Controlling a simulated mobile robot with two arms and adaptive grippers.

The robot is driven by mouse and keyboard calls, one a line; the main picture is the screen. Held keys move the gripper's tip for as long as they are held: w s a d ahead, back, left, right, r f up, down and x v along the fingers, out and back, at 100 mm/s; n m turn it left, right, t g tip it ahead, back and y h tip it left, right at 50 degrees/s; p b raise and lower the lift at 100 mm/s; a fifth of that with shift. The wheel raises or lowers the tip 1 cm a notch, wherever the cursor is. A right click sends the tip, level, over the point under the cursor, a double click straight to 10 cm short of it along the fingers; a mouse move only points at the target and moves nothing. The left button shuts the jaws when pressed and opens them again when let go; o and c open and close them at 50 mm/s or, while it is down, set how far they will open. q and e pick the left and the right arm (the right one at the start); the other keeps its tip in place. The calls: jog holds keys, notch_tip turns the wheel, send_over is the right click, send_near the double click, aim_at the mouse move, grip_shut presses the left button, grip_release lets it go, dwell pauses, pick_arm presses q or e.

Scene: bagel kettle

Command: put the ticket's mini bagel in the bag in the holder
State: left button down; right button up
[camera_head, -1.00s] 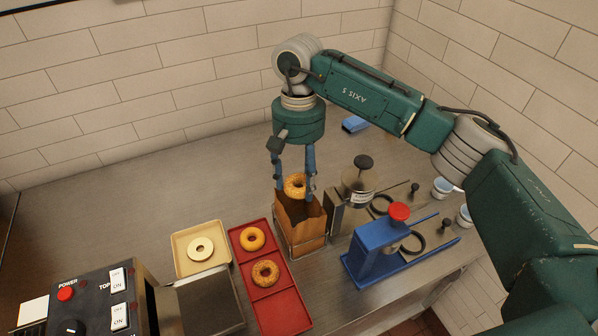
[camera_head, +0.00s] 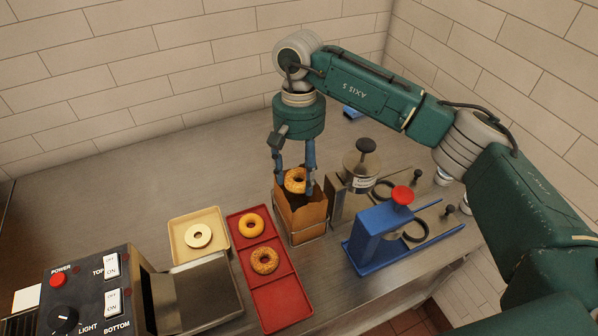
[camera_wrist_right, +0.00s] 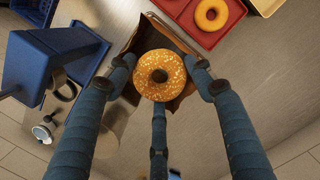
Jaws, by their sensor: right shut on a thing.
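A seeded mini bagel (camera_head: 295,181) is held by my right gripper (camera_head: 292,184) at the mouth of an open brown paper bag (camera_head: 304,220), which stands upright in a wire holder (camera_head: 308,241). In the right wrist view the bagel (camera_wrist_right: 160,75) sits between the fingers of the gripper (camera_wrist_right: 160,85), with the bag's opening (camera_wrist_right: 183,45) behind it. The bagel's lower edge is close to the bag's rim; how far inside it is, I cannot tell. No ticket can be made out. My left gripper is not in view.
A red tray (camera_head: 278,298) left of the bag holds a plain bagel (camera_head: 251,225) and a seeded bagel (camera_head: 265,260). A cream tray (camera_head: 180,237) holds a pale ring (camera_head: 198,236). A blue device (camera_head: 377,235) and a steel device (camera_head: 349,190) stand right of the bag. A control box (camera_head: 88,291) is front left.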

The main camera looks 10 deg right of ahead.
jog(key=shift+b, duration=0.45)
dwell(0.6)
jog(key=o, duration=1.2)
jog(key=shift+c, duration=0.2)
notch_tip(320, 180, up, 7)
jog(key=p, duration=0.2)
dwell(0.6)
